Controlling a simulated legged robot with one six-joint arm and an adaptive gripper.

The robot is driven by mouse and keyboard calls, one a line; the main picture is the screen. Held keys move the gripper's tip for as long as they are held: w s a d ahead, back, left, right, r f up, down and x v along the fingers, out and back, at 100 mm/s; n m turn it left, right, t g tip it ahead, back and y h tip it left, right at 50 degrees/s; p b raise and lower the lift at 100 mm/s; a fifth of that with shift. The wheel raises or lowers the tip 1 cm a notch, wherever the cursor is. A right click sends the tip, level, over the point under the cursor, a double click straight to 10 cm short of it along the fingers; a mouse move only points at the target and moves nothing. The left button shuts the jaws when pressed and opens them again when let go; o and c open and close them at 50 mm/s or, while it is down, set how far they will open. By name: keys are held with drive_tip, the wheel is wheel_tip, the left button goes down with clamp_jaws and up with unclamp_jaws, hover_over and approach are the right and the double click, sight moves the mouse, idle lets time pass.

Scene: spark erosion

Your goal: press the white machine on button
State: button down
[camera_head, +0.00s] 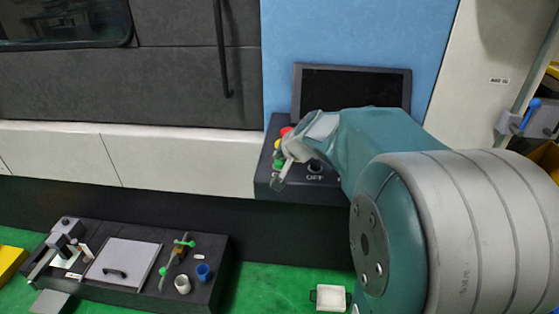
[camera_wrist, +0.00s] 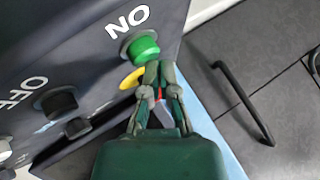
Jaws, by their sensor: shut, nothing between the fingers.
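The green button (camera_wrist: 143,47) sits on a dark control panel (camera_wrist: 75,40), beside a label that reads ON upside down in the wrist view. In the head view the green button (camera_head: 277,163) shows beside my gripper (camera_head: 281,180), partly hidden by it. My gripper (camera_wrist: 159,68) is shut and empty in the wrist view. Its fingertips are at the green button's lower edge in the picture; I cannot tell whether they touch it. A yellow button (camera_wrist: 132,78) is just left of the fingers.
A black knob (camera_wrist: 59,103) sits beside the OFF label. A dark screen (camera_head: 352,90) stands above the panel. A black door handle (camera_head: 222,50) is at left. Below, a dark tool tray (camera_head: 218,262) stands on the green floor.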

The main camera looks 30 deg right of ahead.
sight(280, 162)
drive_tip(key=shift+f, duration=0.15)
idle(0.4)
drive_tip(key=shift+r, duration=0.8)
drive_tip(key=shift+r, duration=0.1)
drive_tip(key=shift+r, duration=2.45)
drive_tip(key=s+a+f+n+g, duration=0.1)
drive_tip(key=s+a+f+n, duration=0.2)
drive_tip(key=s+a, duration=0.4)
drive_tip(key=s+a+f+n+g, duration=0.2)
drive_tip(key=s+a+n, duration=0.3)
drive_tip(key=s, duration=1.3)
drive_tip(key=shift+a+f+n+g, duration=0.3)
drive_tip(key=shift+a+f, duration=0.25)
drive_tip(key=shift+a, duration=0.65)
